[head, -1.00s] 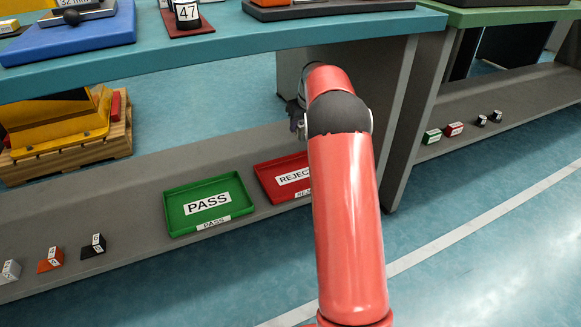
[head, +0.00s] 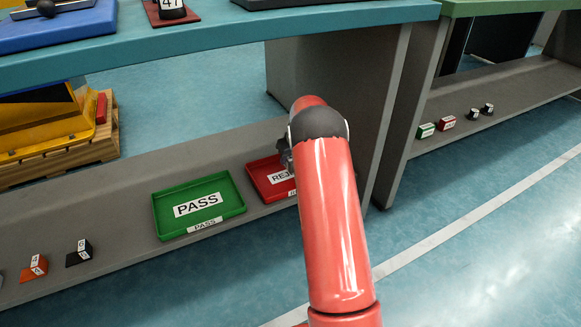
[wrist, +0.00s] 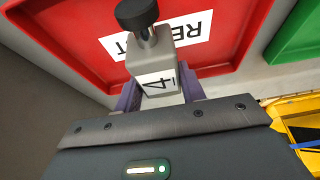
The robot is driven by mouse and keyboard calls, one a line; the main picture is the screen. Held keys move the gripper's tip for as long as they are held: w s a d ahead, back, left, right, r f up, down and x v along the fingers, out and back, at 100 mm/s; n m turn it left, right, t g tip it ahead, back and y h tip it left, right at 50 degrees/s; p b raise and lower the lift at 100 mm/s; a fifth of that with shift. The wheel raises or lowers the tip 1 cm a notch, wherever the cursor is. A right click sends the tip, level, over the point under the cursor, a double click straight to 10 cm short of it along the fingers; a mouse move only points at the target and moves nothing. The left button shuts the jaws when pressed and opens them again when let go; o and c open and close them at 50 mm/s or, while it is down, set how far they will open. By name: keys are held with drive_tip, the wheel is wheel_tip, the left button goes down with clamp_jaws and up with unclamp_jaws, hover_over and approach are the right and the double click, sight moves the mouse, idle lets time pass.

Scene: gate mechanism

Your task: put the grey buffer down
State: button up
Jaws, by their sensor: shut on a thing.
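The grey buffer (wrist: 150,62), with a black round knob on its end and a label reading 4, is between the fingers of my gripper (wrist: 160,92) in the wrist view. My gripper is shut on it. The buffer is in front of the red REJECT tray (wrist: 85,65) and covers part of its label; I cannot tell whether it touches the tray floor. In the head view my gripper (head: 284,153) is small and mostly hidden by my red arm, at the red tray (head: 258,182). The buffer cannot be made out there.
A green PASS tray (head: 168,222) stands left of the red one on the grey low shelf (head: 125,262). An orange block (head: 35,268) and a black block (head: 78,253) stand further left. The blue-green bench top (head: 230,42) overhangs the shelf, and a grey upright (head: 345,95) stands behind my arm.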

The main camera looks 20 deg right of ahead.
drive_tip(key=shift+f, duration=1.9)
drive_tip(key=shift+f+b, duration=0.15)
drive_tip(key=shift+b, duration=0.2)
drive_tip(key=shift+f, duration=0.15)
drive_tip(key=o, duration=1.3)
